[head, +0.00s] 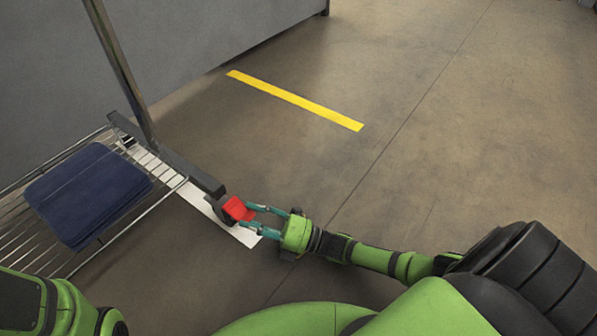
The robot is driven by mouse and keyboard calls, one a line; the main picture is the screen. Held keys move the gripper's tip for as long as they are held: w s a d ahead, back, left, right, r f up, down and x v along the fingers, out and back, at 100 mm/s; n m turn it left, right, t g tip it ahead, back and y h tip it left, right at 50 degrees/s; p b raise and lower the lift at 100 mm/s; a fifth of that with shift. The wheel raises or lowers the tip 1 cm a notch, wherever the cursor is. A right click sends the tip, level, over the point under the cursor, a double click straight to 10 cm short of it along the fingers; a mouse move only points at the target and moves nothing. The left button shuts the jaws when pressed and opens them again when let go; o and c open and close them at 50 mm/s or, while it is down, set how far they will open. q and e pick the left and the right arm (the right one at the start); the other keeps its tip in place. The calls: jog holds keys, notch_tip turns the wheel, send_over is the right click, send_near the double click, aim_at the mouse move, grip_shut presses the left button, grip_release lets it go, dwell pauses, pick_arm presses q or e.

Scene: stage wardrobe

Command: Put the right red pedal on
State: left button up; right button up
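A red pedal (238,208) sits on the dark caster (222,211) at the near right end of the rack's grey foot bar (190,172). My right gripper (251,216) is at the pedal's right side, low over the floor. Its two teal fingers are spread apart, one towards the pedal's upper edge and one below and to its right. I cannot tell whether the fingertips touch the pedal. Part of my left arm shows at the lower left, but its gripper is out of view.
A rack with a grey upright (122,72) and wire shelf (20,238) stands at left, with folded dark blue cloth (88,194) on it. A white strip (198,200) lies under the foot bar. A yellow floor line (295,100) lies beyond. Floor at right is clear.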

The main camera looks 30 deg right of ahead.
jog(key=r+v, duration=0.1)
jog(key=v, duration=0.3)
jog(key=r+v, duration=0.1)
jog(key=v, duration=0.3)
jog(key=r+v, duration=0.1)
jog(key=v, duration=0.4)
jog(key=shift+s+d, duration=0.35)
